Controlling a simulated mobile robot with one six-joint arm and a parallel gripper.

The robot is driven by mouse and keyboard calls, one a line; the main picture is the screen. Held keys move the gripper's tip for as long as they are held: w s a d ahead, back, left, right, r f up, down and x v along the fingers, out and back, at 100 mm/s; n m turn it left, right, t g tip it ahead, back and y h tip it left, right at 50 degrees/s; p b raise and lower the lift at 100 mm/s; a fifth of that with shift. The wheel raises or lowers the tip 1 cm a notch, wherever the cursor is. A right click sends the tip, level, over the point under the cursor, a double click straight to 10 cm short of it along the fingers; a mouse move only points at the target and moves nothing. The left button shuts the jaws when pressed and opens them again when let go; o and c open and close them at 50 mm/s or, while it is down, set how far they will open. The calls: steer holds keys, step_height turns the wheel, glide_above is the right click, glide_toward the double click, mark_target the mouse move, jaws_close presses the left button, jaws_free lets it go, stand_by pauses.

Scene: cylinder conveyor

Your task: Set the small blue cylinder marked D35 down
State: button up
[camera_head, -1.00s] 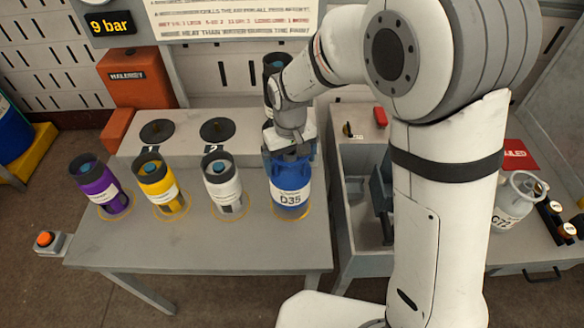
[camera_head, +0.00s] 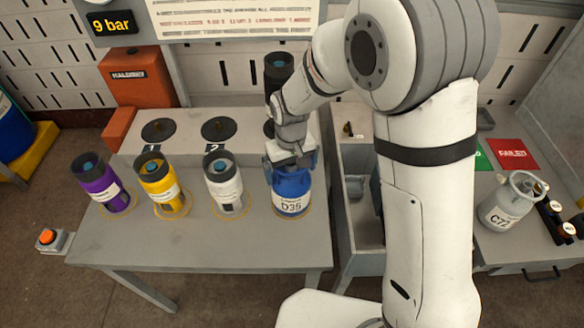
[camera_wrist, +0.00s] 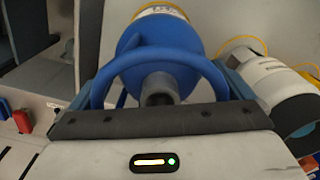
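The small blue cylinder marked D35 (camera_head: 291,207) stands upright at the right end of the grey table (camera_head: 215,255), in a yellow ring. It appears to rest on the table. My gripper (camera_head: 291,166) is directly above it, fingers pointing down at its top. In the wrist view the cylinder's blue body and arched handle (camera_wrist: 160,57) lie between my two fingers (camera_wrist: 165,92). The fingers flank the handle closely on both sides and appear shut on it. The underside of the cylinder is hidden.
White (camera_head: 224,186), yellow (camera_head: 160,186) and purple (camera_head: 102,187) cylinders stand in rings to the left. A raised shelf with numbered dark pads (camera_head: 219,130) is behind. A sink-like bin (camera_head: 358,215) adjoins on the right. Cylinder C72 (camera_head: 507,203) stands farther right. The table's front is clear.

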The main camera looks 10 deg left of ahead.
step_height(320, 180, up, 12)
steer(key=b, duration=0.1)
steer(key=s+d+r+m+t, duration=0.1)
steer(key=d+r, duration=0.2)
steer(key=d, duration=0.4)
steer(key=s+d+r+m, duration=0.2)
steer(key=d, duration=0.5)
steer(key=s+d+m+t, duration=0.2)
steer(key=s+d+m, duration=0.2)
steer(key=s+d, duration=0.7)
steer(key=shift+d+r, duration=0.3)
steer(key=shift+d, duration=0.8)
